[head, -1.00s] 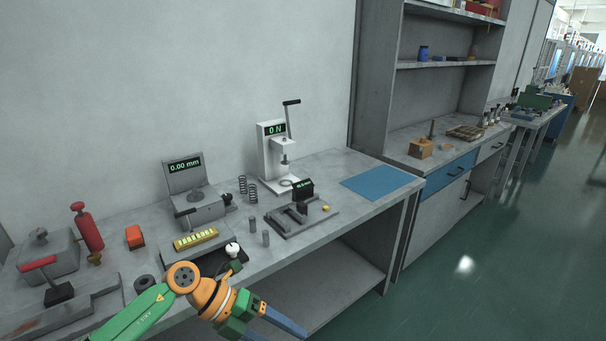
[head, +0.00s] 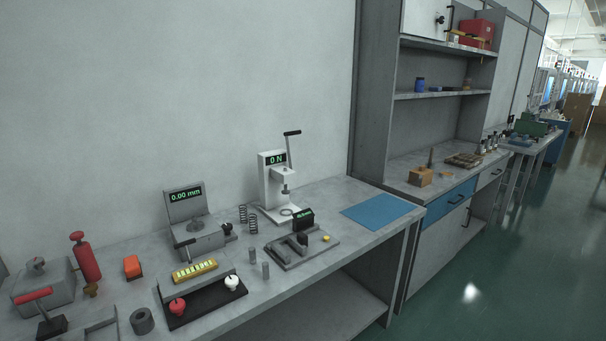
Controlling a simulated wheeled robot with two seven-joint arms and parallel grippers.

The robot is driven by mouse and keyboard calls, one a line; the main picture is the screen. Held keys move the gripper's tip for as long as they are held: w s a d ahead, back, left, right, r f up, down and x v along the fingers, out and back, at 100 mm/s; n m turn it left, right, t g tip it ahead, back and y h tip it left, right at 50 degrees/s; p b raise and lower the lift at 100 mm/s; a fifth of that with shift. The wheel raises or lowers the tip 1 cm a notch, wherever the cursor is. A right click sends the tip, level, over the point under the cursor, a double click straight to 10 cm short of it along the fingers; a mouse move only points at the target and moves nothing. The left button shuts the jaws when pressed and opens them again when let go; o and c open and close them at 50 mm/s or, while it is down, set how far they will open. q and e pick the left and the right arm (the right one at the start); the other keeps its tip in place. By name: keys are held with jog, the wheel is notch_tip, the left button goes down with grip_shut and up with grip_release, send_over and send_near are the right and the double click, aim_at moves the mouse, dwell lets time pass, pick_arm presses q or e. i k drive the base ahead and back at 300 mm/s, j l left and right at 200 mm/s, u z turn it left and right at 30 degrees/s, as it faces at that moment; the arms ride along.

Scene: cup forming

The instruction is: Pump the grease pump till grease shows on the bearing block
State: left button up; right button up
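A red upright cylinder with a round red knob on top (head: 86,260) stands at the left of the bench, with a small brass-coloured piece at its foot; it looks like the grease pump. Beside it on its left is a grey block (head: 45,288) with a small round part on top, which may be the bearing block. I cannot make out any grease on it at this size. A red-handled lever on a dark base (head: 45,312) stands in front of the grey block. Neither of my grippers is in view.
A 0.00 mm gauge (head: 195,220) and a white press (head: 278,190) stand farther right. A blue mat (head: 382,211) lies clear at the right end.

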aim_at(77, 236)
jog(key=u, duration=1.55)
